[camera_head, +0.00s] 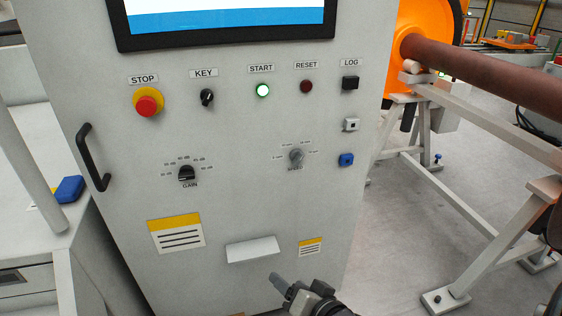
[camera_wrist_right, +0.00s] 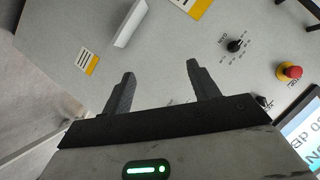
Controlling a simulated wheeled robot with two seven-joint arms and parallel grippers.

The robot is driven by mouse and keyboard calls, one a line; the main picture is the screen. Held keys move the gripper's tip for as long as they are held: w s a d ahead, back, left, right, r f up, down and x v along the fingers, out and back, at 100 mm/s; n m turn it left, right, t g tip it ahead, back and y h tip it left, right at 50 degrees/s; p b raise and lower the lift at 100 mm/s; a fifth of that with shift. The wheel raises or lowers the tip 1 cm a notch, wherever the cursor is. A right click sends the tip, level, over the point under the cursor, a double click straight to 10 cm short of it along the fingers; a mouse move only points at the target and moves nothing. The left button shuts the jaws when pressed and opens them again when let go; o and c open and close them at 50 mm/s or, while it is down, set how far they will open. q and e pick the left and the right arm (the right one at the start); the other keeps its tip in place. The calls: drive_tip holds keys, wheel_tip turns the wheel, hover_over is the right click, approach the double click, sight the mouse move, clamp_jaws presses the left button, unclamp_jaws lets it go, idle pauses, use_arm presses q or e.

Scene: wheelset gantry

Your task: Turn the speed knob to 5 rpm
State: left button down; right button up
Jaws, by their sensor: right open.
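The speed knob (camera_head: 296,156) is a small grey knob on the right half of the light grey cabinet front, with small labels around it and SPEED below. Its exact setting is too small to read. My right gripper (camera_head: 280,284) is at the lower edge of the head view, below the knob and apart from it. In the wrist view my right gripper (camera_wrist_right: 162,84) has its two dark fingers spread, with nothing between them but the panel face. The speed knob is not clearly seen there. My left gripper is not in view.
A white ledge (camera_head: 252,249) juts out below the knobs. A handle (camera_head: 93,157) is at left.

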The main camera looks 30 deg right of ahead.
drive_tip(key=w+d+r+m+t+h, duration=0.3)
drive_tip(key=w+d+r+m, duration=0.35)
drive_tip(key=m, duration=0.35)
drive_tip(key=m+h, duration=0.3)
drive_tip(key=m, duration=0.6)
approach(300, 161)
drive_tip(key=shift+t, duration=0.4)
drive_tip(key=b+x, duration=0.4)
drive_tip(key=f+b+x, duration=0.1)
drive_tip(key=b+x, duration=0.1)
drive_tip(key=x, duration=0.1)
drive_tip(key=shift+b, duration=0.4)
drive_tip(key=shift+w+d+r+b, duration=0.1)
drive_tip(key=shift+w+d+b, duration=0.15)
drive_tip(key=shift+w, duration=0.35)
drive_tip(key=shift+w+r, duration=0.1)
drive_tip(key=shift+w, duration=0.05)
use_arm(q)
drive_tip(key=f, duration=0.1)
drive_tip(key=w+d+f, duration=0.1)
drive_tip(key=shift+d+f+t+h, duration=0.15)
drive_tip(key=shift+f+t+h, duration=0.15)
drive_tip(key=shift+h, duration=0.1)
use_arm(e)
drive_tip(key=c, duration=1)
